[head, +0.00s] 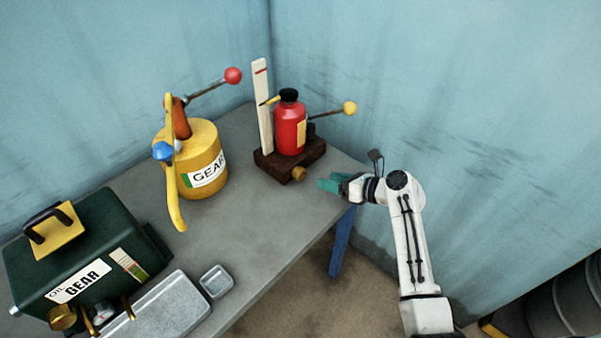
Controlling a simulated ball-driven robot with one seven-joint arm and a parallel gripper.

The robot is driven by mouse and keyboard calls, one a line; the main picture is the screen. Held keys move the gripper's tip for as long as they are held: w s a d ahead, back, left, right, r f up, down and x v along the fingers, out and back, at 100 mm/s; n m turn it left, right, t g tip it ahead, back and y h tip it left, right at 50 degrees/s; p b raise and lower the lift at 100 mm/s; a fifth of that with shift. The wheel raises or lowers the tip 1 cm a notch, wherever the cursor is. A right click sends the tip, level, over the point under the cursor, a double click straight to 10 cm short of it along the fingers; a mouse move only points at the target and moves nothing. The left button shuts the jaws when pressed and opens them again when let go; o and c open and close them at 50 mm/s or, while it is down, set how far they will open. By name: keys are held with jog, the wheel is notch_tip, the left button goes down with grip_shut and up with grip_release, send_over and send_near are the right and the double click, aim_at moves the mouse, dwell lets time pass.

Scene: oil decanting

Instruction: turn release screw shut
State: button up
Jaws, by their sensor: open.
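A red bottle jack (290,130) with a black cap stands on a dark wooden base (272,166) near the back corner of the table. A small brass knob (298,174), which looks like the release screw, sticks out at the base's front. A lever with a yellow ball (349,108) points right from the jack. My gripper (322,184) with teal fingers is just right of the brass knob, apart from it, and points left at it. It is open and holds nothing that I can see. The screw's turn position cannot be told.
A white upright gauge strip (262,108) stands left of the jack. A yellow GEAR can (201,160) with a red-ball lever (233,75) is further left. A green oil box (75,250), a metal tray (165,308) and a small dish (216,281) are at front left. The table (245,220) is bare mid-front.

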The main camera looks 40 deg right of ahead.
aim_at(303, 176)
jog(key=x, duration=0.9)
jog(key=shift+w+a+f, duration=0.1)
jog(key=shift+w+f, duration=0.05)
jog(key=shift+w, duration=0.1)
jog(key=shift+c, duration=0.4)
jog(key=c, duration=0.7)
jog(key=shift+a+n+h+p, duration=0.15)
jog(key=shift+n+h+p, duration=0.45)
jog(key=shift+n+p, duration=0.5)
jog(key=shift+a+n+h+p, duration=0.1)
jog(key=shift+n+h+p, duration=0.85)
jog(key=shift+n+h, duration=0.35)
